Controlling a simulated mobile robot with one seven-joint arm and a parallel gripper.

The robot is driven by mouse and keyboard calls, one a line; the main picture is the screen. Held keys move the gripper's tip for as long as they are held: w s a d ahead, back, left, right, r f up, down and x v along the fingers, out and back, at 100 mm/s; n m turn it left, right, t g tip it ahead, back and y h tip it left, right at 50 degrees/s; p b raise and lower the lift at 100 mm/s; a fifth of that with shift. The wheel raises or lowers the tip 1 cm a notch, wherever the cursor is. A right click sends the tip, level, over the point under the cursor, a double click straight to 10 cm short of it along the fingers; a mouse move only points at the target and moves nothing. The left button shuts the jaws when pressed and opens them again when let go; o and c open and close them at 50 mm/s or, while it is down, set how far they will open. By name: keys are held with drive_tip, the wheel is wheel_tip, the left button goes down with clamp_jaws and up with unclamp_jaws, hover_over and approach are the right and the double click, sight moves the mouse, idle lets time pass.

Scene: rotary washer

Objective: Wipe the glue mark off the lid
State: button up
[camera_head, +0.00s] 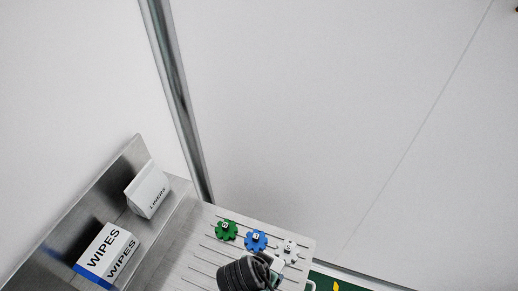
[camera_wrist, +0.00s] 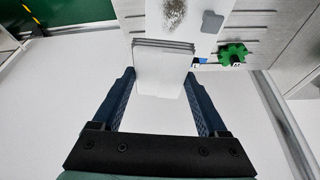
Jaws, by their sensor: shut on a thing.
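My gripper (camera_wrist: 160,88) is shut on a folded white wipe (camera_wrist: 162,72), held between its two blue fingers. The wipe has layered grey edges at its far end. Beyond that end, in the wrist view, is a white lid surface (camera_wrist: 195,38) with a speckled grey glue mark (camera_wrist: 174,12) at the top of the picture. The wipe's far edge overlaps the lid in the picture; I cannot tell whether they touch. In the head view my dark, ribbed arm hides most of this area, and the fingers do not show.
A grey square patch (camera_wrist: 212,22) is beside the mark. Green (camera_head: 226,229), blue (camera_head: 256,240) and white (camera_head: 289,249) gear-shaped knobs stand on the slotted metal rack (camera_head: 205,250). A WIPES box (camera_head: 105,250) and a LINERS packet (camera_head: 148,190) sit on the left shelf.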

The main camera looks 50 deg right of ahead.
drive_tip(key=shift+w+f, duration=0.1)
drive_tip(key=shift+w, duration=0.4)
drive_tip(key=shift+s+f+b, duration=0.25)
drive_tip(key=shift+f+b, duration=0.5)
drive_tip(key=shift+b, duration=0.2)
wheel_tip(320, 180, down, 5)
drive_tip(key=b, duration=0.5)
drive_tip(key=shift+f+b, duration=0.4)
drive_tip(key=shift+f, duration=0.2)
drive_tip(key=shift+a, duration=0.15)
drive_tip(key=shift+s+a+r+p, duration=0.15)
drive_tip(key=shift+a+p, duration=0.15)
drive_tip(key=shift+a, duration=0.3)
drive_tip(key=shift+s+a+p, duration=0.1)
drive_tip(key=shift+a+p, duration=0.2)
drive_tip(key=shift+a, duration=0.25)
drive_tip(key=shift+a, duration=0.1)
drive_tip(key=shift+s+a+f, duration=0.1)
drive_tip(key=shift+s+a, duration=0.05)
drive_tip(key=shift+a, duration=0.5)
drive_tip(key=shift+s+a+f, duration=0.1)
drive_tip(key=shift+s+a, duration=0.05)
drive_tip(key=shift+a, duration=0.45)
